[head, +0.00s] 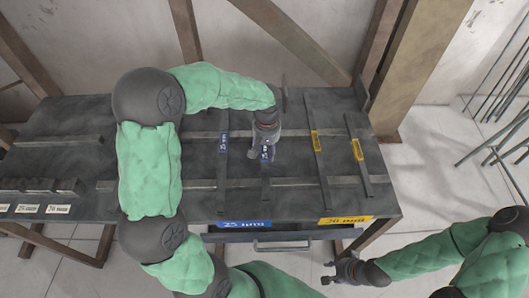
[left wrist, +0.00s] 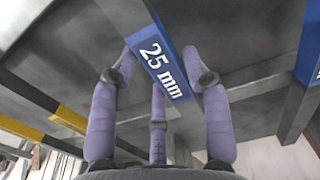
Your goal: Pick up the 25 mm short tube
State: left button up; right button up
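A dark tube with a blue 25 mm label (left wrist: 160,65) lies across the rack rails under my left gripper (head: 266,152). In the left wrist view the fingers of my left gripper (left wrist: 158,58) straddle the label, one on either side, looking open. The tube also shows in the head view (head: 266,190), partly covered by the gripper. A second blue-labelled tube (head: 222,165) lies to its left, and part of it shows at the wrist view's right edge (left wrist: 305,80). My right gripper (head: 338,273) is off the table's front right; its fingers are too small to read.
Two yellow-labelled tubes (head: 317,141) (head: 357,149) lie to the right on the rails. The dark table (head: 60,125) carries blue 25 mm and yellow 20 mm signs at its front edge, above a drawer handle (head: 283,246). Small blocks (head: 40,185) sit at the left. Beams stand behind.

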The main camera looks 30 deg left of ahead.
pick_arm(q)
grip_shut()
jog(key=shift+r, duration=0.15)
